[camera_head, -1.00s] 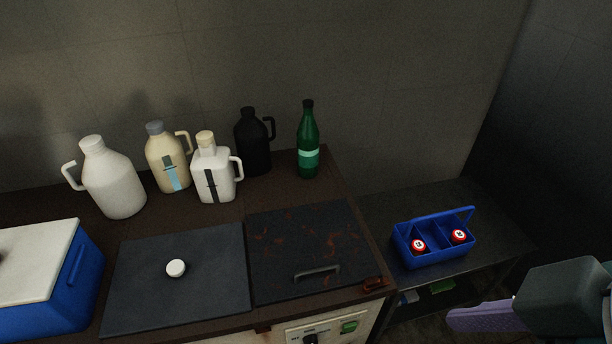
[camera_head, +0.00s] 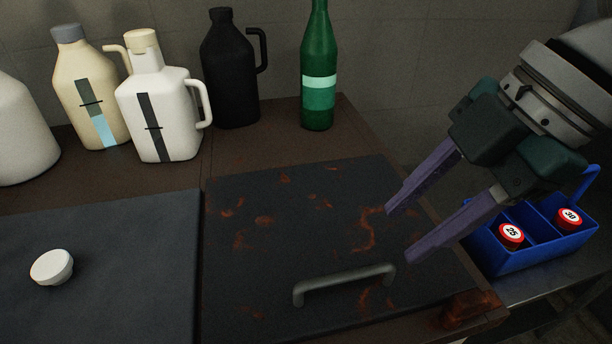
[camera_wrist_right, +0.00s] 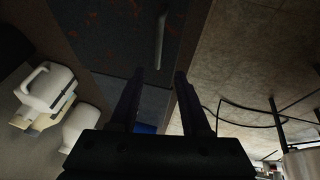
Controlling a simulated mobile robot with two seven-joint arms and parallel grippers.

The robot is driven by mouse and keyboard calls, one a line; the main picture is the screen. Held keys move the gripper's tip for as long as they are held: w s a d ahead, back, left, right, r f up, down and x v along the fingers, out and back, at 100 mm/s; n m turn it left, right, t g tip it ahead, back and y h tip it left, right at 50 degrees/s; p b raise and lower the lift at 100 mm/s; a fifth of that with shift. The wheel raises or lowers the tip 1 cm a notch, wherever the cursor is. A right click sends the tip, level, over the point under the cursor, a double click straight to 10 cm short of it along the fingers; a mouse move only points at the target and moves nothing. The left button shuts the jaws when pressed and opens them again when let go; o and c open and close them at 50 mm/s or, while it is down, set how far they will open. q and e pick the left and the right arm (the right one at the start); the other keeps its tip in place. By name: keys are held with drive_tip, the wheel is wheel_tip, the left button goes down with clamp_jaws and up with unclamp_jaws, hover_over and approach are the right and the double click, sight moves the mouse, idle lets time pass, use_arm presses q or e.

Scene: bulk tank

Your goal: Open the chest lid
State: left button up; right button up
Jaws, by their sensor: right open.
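The chest lid (camera_head: 290,220) is a dark, rust-stained panel, lying flat and closed on the right of the brown top. Its grey bar handle (camera_head: 345,283) is near the front edge, and the handle also shows in the right wrist view (camera_wrist_right: 160,42). My right gripper (camera_head: 397,233) is open and empty above the lid's right side, up and to the right of the handle, apart from it. Its two purple fingers also show in the right wrist view (camera_wrist_right: 157,76). My left gripper is not in view.
A second dark lid (camera_head: 120,265) with a white knob (camera_head: 52,267) lies to the left. Jugs, a black jug (camera_head: 230,70) and a green bottle (camera_head: 318,75) stand behind. A blue caddy (camera_head: 530,250) with red-capped items sits right, beside my right arm.

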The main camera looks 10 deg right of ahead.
sight(350, 275)
drive_tip(key=x, duration=0.3)
drive_tip(key=b+x, duration=0.1)
drive_tip(key=x, duration=0.2)
drive_tip(key=b+x, duration=0.1)
drive_tip(key=x, duration=0.2)
drive_tip(key=shift+w+d+f, duration=0.15)
drive_tip(key=shift+w+f, duration=0.05)
drive_tip(key=shift+f, duration=0.2)
drive_tip(key=shift+w+a+f, duration=0.1)
drive_tip(key=shift+a+f, duration=0.1)
drive_tip(key=shift+f, duration=0.2)
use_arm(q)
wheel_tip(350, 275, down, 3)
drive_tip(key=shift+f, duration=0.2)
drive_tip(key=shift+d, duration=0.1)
use_arm(e)
clamp_jaws()
